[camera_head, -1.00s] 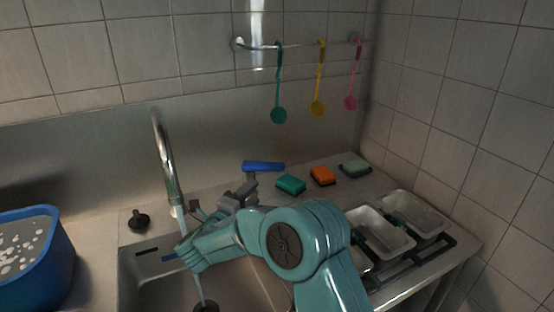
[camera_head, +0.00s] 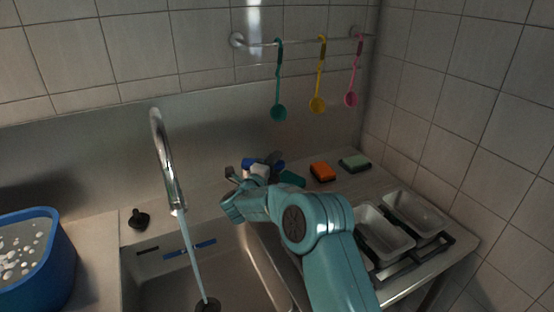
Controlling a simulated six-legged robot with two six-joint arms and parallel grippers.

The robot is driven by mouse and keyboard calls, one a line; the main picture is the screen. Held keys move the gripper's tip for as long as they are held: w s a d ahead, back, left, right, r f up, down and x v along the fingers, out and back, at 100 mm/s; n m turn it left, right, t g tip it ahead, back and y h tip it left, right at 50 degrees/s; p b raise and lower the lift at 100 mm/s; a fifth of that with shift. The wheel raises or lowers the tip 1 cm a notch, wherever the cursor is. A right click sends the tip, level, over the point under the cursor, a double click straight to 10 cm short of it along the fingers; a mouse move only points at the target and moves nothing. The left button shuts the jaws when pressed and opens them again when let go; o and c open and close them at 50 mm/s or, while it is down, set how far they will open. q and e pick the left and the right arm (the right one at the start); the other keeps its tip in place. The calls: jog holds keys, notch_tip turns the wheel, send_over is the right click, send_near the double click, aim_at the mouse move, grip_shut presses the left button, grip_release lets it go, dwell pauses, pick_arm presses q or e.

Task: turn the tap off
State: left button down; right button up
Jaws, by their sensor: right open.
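The chrome tap (camera_head: 163,160) stands at the back of the sink (camera_head: 160,270), left of centre. A stream of water (camera_head: 192,255) runs from its spout down to the drain. I cannot make out a tap lever. My right gripper (camera_head: 252,170) is open, to the right of the tap and apart from it, over the counter behind the sink. It is partly hidden by my own arm. It is close to a blue-handled tool (camera_head: 265,163), which it partly covers; I cannot tell whether they touch. My left gripper is not in view.
A black knob-like piece (camera_head: 139,218) is left of the tap. A blue tub (camera_head: 40,265) stands at far left. A green sponge (camera_head: 292,179), an orange sponge (camera_head: 322,171) and a pale green sponge (camera_head: 355,162) lie at the right, near metal trays (camera_head: 415,214). Ladles hang on a rail (camera_head: 262,44).

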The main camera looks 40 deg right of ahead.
jog(key=shift+w+d, duration=0.2)
jog(key=shift+d, duration=0.45)
grip_shut()
